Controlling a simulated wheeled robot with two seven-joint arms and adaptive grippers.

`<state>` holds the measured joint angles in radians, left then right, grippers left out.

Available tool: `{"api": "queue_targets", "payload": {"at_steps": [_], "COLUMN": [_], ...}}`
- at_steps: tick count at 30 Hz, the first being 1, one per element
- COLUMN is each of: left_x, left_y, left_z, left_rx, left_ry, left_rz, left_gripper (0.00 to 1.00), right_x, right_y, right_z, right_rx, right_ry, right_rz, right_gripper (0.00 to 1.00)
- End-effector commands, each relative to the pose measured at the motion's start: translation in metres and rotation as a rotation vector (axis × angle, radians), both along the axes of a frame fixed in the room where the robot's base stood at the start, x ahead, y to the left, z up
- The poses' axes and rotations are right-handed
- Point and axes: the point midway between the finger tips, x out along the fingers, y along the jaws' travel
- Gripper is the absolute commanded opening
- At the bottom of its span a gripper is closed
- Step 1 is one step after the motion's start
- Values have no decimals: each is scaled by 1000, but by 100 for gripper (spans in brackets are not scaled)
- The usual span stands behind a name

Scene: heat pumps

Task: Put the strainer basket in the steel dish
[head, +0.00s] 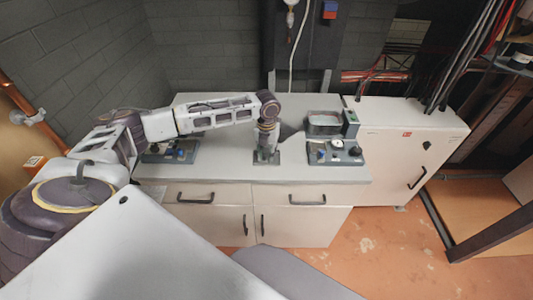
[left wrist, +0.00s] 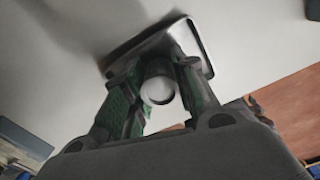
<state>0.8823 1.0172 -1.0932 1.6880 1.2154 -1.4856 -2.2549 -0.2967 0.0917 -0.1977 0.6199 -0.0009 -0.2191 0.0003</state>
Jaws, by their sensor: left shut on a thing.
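My left gripper (head: 267,155) points down over the middle of the worktop. In the left wrist view its green-padded fingers (left wrist: 160,100) are shut on a small grey cylindrical piece, which I take to be the strainer basket (left wrist: 158,90). A square dish with a bright metal rim, which looks like the steel dish (left wrist: 204,45), lies on the worktop just beyond the fingertips. In the head view the dish (head: 276,160) shows as a dark square under the gripper. The fingers hide part of it, and I cannot tell whether the basket touches it. My right gripper is not in view.
On the pale worktop (head: 220,170), a dark fixture with blue knobs (head: 170,152) stands left and another with a gauge (head: 336,152) stands right. A grey rectangular container (head: 324,123) is behind the right fixture. The front middle of the worktop is clear.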

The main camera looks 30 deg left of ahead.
Motion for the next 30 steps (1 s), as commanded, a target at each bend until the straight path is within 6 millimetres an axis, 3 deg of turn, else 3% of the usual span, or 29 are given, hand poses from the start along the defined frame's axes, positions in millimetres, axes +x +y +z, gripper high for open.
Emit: {"api": "queue_targets", "payload": {"at_steps": [8, 9, 11, 23, 30], "left_x": [0, 0, 0, 0, 1], "left_y": [0, 0, 0, 0, 0], "left_z": [-2, -2, -2, -1, 14], "left_rx": [0, 0, 0, 0, 1], "left_ry": [1, 1, 0, -1, -2], "left_rz": [0, 0, 0, 0, 0], "left_gripper": [6, 29, 36, 37, 37], "right_x": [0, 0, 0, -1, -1], "right_y": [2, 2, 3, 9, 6], "right_z": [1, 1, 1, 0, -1], "right_rx": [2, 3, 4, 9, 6], "right_ry": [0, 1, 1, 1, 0], "right_rz": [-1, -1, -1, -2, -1], "right_gripper": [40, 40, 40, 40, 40]}}
